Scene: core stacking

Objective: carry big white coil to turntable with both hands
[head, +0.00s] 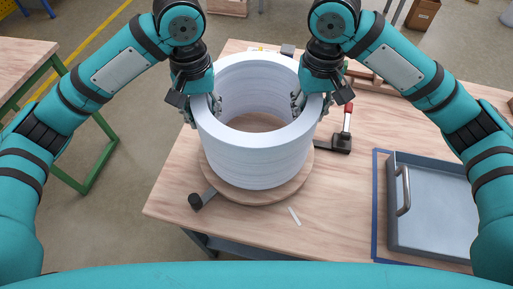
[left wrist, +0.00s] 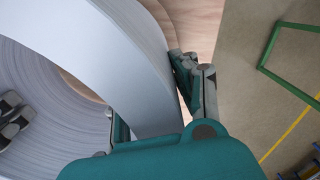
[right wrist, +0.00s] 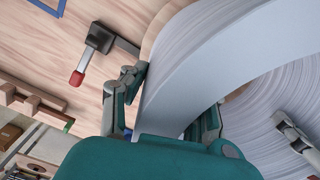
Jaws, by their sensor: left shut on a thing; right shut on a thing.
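The big white coil (head: 252,160) is a wide ring with a hollow middle. In the head view it is upright over the round wooden turntable (head: 217,187) on the table. I cannot tell whether its underside touches the turntable. My left gripper (head: 205,107) is shut on the coil wall at its left side, one finger inside and one outside. The coil wall also shows between its fingers in the left wrist view (left wrist: 135,70). My right gripper (head: 312,104) is shut on the wall at the right side in the same way, with the wall between its fingers in the right wrist view (right wrist: 205,75).
A black clamp with a red handle (head: 346,122) stands right of the coil. A black knob (head: 196,201) is at the turntable's front left. A grey tray (head: 432,245) with a handle lies at the right. A small white strip (head: 294,216) lies on the wooden table (head: 340,200).

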